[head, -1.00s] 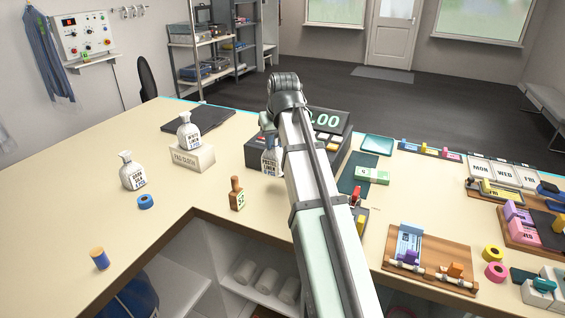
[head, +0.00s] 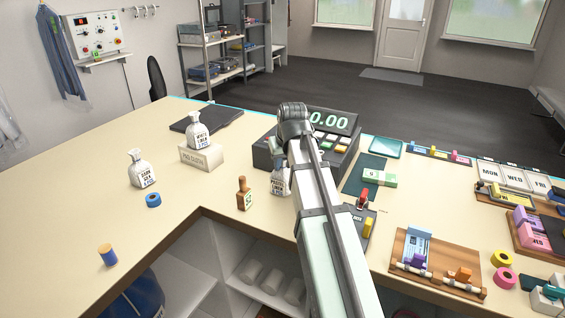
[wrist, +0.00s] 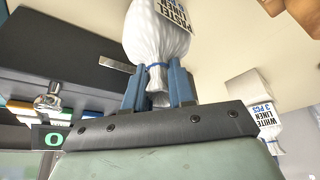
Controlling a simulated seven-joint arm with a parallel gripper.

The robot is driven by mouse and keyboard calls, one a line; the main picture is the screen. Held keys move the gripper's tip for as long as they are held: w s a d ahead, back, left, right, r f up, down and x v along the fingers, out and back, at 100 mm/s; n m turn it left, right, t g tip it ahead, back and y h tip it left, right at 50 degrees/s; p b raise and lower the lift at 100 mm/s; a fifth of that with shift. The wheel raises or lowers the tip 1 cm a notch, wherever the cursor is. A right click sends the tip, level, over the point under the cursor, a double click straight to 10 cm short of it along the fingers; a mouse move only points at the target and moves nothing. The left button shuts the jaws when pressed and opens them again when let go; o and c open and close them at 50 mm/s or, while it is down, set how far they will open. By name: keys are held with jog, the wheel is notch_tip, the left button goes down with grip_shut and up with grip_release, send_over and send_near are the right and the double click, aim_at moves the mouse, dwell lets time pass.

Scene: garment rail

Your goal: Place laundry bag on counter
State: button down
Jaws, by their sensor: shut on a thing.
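A white laundry bag with a printed label (head: 279,181) shows beside the cash register in the head view, partly hidden behind my arm. In the wrist view the bag (wrist: 157,33) has a label reading "PASTEL LINEN" and a blue tie at its neck. My gripper (wrist: 158,84) has its blue fingers shut on the bag's neck. In the head view my arm hides the fingers. The bag hangs over or rests on the cream counter (head: 215,230); I cannot tell whether its base touches.
The cash register (head: 265,158) stands close beside the held bag. Other bags are the white linen bag (head: 197,130) on a box (head: 202,158) and another bag (head: 141,168) farther left.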

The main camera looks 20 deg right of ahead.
jog(key=shift+f, duration=0.15)
jog(key=c, duration=1)
grip_release()
jog(key=shift+o, duration=0.2)
jog(key=v, duration=1.2)
